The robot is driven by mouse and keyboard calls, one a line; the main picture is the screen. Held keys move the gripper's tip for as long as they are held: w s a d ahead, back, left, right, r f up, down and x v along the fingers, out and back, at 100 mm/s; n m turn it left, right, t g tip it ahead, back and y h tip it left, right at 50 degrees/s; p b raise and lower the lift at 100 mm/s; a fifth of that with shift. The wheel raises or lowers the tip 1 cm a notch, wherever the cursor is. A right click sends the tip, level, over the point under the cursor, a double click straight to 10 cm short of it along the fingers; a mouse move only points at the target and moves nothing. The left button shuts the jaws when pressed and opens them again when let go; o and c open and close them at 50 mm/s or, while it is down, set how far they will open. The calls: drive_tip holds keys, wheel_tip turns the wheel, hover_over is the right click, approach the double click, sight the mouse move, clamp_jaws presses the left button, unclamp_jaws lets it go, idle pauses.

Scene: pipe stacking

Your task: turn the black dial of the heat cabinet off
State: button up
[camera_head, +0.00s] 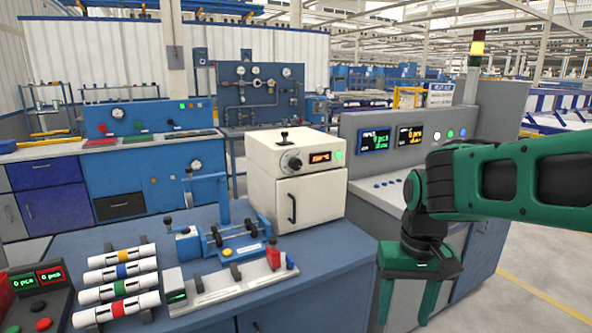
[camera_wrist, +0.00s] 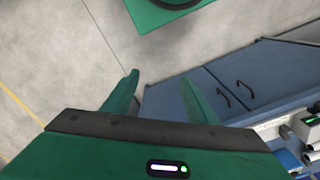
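The heat cabinet (camera_head: 299,186) is a cream box standing on the blue workbench in the head view. Its black dial (camera_head: 294,163) sits on the upper front panel, left of an orange-lit display (camera_head: 320,157) and a green lamp (camera_head: 338,155). The door below is closed. My gripper (camera_head: 408,318) hangs to the right of the cabinet, pointing down, apart from it. Its two green fingers are spread with nothing between them. In the wrist view the open fingers (camera_wrist: 158,95) are over floor and blue cupboard fronts. The cabinet is not in the wrist view.
White pipes with coloured bands (camera_head: 121,270) lie at the left of the bench (camera_head: 330,292). A blue fixture (camera_head: 220,240) and a grey jig (camera_head: 225,287) stand before the cabinet. A grey console (camera_head: 395,150) with screens stands behind my arm. A black handle (camera_head: 292,208) projects from the cabinet door.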

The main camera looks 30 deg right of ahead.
drive_tip(key=w+d+m+t, duration=0.1)
drive_tip(key=w+m+t, duration=0.35)
drive_tip(key=w, duration=1.25)
drive_tip(key=m+t, duration=1.3)
drive_tip(key=m, duration=0.9)
approach(297, 165)
drive_tip(key=w, duration=0.8)
drive_tip(key=shift+w+f, duration=0.15)
drive_tip(key=shift+w, duration=0.05)
drive_tip(key=c, duration=1.1)
